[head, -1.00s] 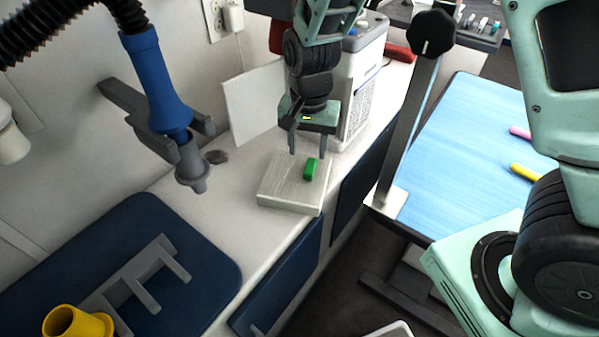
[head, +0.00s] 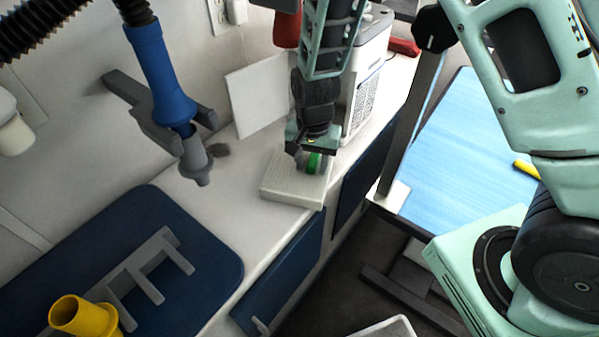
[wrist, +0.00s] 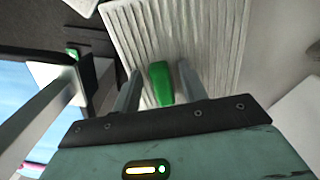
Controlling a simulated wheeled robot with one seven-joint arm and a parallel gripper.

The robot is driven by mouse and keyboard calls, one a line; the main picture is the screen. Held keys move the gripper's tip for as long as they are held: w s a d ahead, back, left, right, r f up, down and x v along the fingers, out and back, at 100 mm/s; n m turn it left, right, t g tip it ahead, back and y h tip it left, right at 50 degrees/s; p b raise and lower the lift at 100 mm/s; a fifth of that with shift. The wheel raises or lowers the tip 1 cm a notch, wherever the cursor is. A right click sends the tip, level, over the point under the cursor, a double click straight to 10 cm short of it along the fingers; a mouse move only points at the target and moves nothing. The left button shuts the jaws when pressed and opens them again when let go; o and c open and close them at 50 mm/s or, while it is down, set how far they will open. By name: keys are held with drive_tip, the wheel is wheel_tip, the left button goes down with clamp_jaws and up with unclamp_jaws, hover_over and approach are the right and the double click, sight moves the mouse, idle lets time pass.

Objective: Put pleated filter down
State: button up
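The pleated filter (head: 288,186), a pale ribbed block with a green tab (head: 314,163) on top, lies flat on the white counter (head: 215,212). The wrist view shows its pleats (wrist: 205,30) and the green tab (wrist: 160,84) up close. My gripper (head: 309,165) is low over the filter, pointing down. In the wrist view my gripper (wrist: 159,80) has one finger on each side of the tab, with gaps between tab and fingers. The gripper partly hides the filter's far end in the head view.
A white grilled box (head: 367,85) and a leaning white panel (head: 258,95) stand behind the filter. A blue-handled hose (head: 160,75) hangs in a wall holder at left. A blue mat (head: 205,250) bears a grey rack (head: 135,265) and yellow nozzle (head: 85,317). The blue-topped table (head: 455,160) is right.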

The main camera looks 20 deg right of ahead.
clamp_jaws()
drive_tip(key=shift+r, duration=0.1)
